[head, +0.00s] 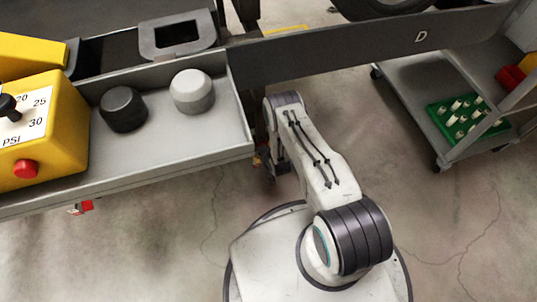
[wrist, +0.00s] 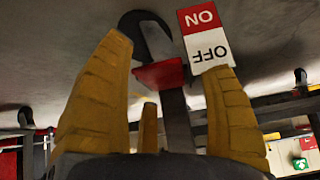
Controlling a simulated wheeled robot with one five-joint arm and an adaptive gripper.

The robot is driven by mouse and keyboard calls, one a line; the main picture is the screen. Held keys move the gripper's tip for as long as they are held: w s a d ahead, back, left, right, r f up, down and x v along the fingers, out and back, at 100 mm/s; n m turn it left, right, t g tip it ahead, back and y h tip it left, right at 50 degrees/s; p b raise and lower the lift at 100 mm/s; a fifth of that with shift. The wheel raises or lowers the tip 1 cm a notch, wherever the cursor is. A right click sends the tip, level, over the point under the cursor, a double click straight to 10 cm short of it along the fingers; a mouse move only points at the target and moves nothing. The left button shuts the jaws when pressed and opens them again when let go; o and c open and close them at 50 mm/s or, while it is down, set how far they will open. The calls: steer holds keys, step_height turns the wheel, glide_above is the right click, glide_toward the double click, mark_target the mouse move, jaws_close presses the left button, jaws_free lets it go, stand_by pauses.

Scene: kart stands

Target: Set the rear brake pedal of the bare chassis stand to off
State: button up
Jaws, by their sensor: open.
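The gripper is open, and I cannot tell if either finger touches the pedal. Beside the pedal is an upside-down label, with a red ON half (wrist: 199,17) and a white OFF half (wrist: 208,50). A dark curved piece rises behind the pad. The pedal's setting is not clear to me.
The stand's tray holds a black knob (head: 123,108), a grey knob (head: 192,91) and a yellow PSI box (head: 40,130). A dark beam marked D (head: 420,36) crosses behind my arm. A shelf cart with a green tray (head: 467,117) stands right. Floor between is clear.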

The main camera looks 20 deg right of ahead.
steer(key=shift+s+r, duration=0.1)
steer(key=v, duration=1.1)
steer(key=shift+r, duration=0.35)
steer(key=shift+s, duration=0.25)
